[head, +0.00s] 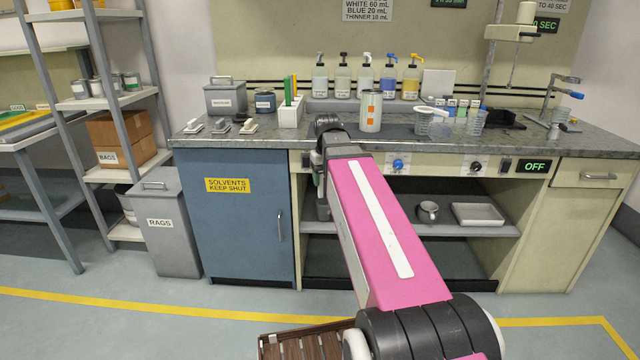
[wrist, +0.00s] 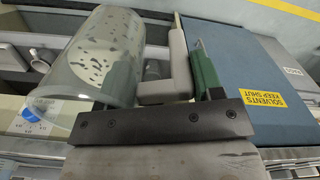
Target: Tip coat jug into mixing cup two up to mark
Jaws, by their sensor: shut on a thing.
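My gripper (wrist: 165,75) is shut on the grey handle of a clear jug (wrist: 92,58). In the wrist view the jug's see-through wall has dark specks, and it lies tilted in the picture. I cannot tell how much is in it. In the head view my arm hides most of the jug and gripper, low in front of the bench at the cabinet's right edge. Clear measuring cups stand on the right of the bench, one at the left of that group (head: 424,121) and one at its right (head: 475,121). I cannot tell which is mixing cup two.
A whitish cylinder with orange marks (head: 371,112) stands on the bench (head: 300,133). Pump bottles (head: 387,82) line the shelf behind. A white holder (head: 291,112) with green sticks is to the left. The blue solvents cabinet (head: 232,230) is below. A mug (head: 428,211) and tray (head: 478,214) sit on the under-shelf.

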